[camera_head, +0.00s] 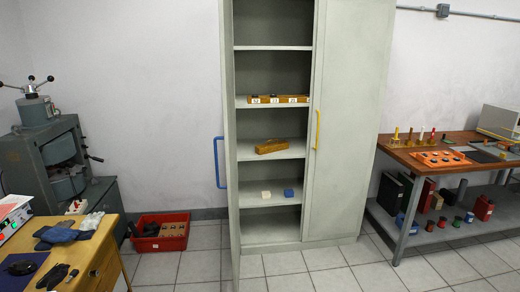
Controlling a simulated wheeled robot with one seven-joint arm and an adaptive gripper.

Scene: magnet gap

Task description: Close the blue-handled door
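A tall grey-green cabinet (271,230) stands against the wall in the middle of the view. Its left door (231,150) stands wide open and is seen nearly edge-on, pointing toward the camera. The blue handle (219,162) sticks out on the left side of that door. The right door (345,150), with a yellow handle (317,129), is closed. My gripper is not in view, so its state and its place relative to the door are hidden.
Shelves inside hold wooden blocks (271,146) and small white and blue items. A red bin (160,232) sits on the floor left of the door. A wooden table (95,258) is at the front left, a workbench (440,152) at the right. Tiled floor before the cabinet is clear.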

